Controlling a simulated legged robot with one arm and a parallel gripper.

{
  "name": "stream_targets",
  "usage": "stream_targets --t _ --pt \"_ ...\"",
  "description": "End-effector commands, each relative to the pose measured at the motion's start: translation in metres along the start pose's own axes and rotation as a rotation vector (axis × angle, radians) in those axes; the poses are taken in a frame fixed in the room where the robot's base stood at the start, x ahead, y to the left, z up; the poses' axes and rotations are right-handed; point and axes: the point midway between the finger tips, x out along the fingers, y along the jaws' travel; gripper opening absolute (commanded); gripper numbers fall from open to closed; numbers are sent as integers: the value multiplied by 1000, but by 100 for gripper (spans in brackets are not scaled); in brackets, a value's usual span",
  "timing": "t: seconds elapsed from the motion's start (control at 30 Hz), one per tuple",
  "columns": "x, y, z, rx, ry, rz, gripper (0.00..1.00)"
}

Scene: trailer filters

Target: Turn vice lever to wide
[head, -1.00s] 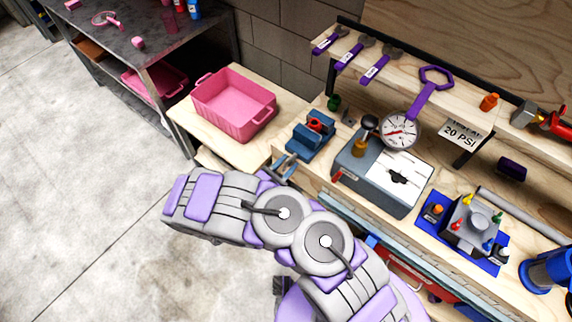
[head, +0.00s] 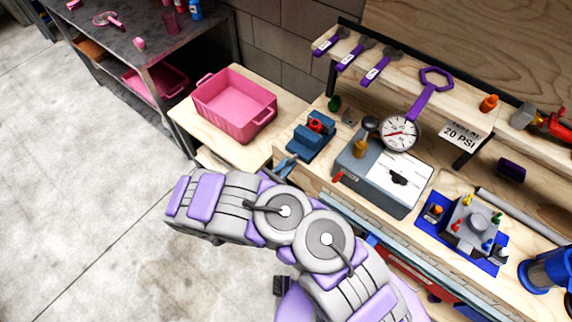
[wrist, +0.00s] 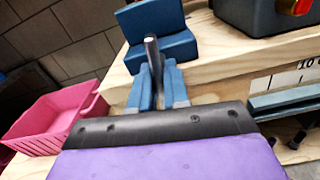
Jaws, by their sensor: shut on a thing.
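The blue vice (head: 311,139) stands at the left end of the workbench, with a small red part in it. In the wrist view, the vice (wrist: 158,20) is straight ahead. Its dark grey lever (wrist: 152,48) is a thin bar pointing toward my wrist. My gripper (wrist: 154,72) has its two blue fingers on either side of the lever and is shut on it. In the head view, my gripper (head: 287,166) is at the bench's front edge, just below the vice, and my forearm partly hides it. The lever is hard to make out there.
A pink bin (head: 234,103) stands on a lower wooden surface left of the vice. A grey gauge box (head: 382,176) is close on the right. The bench's front edge lies beneath my gripper. Open floor (head: 80,200) is at the left.

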Motion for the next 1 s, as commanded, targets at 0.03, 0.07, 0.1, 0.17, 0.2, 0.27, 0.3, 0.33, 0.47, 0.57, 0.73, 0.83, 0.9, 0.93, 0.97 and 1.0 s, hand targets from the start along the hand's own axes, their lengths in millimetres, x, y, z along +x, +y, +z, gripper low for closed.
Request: stream_targets --t 0.03,0.07,0.1,0.17,0.2,0.27,0.3,0.33,0.47,0.57,0.73,0.83,0.9,0.93,0.97,1.0 --pt "0 1 2 -26 -2 2 0" --pt "0 2 3 -46 -2 2 0" --pt "0 2 3 -75 -1 3 0" --pt "0 2 3 -124 -2 4 0" --pt "0 2 3 -159 -2 4 0" --pt "1 2 3 -214 -3 3 0" --pt "1 2 3 -252 -3 3 0" --pt "1 2 4 -281 -4 3 0" --pt "1 3 4 -404 -5 3 0" --pt "1 3 3 -499 -5 4 0" --pt "0 3 3 -661 -5 4 0" --pt "0 4 2 -756 -5 4 0" --pt "0 4 2 -823 -5 5 0" --pt "0 4 2 -851 -5 5 0" --pt "0 4 2 -880 -5 5 0" --pt "0 4 2 -918 -5 5 0"
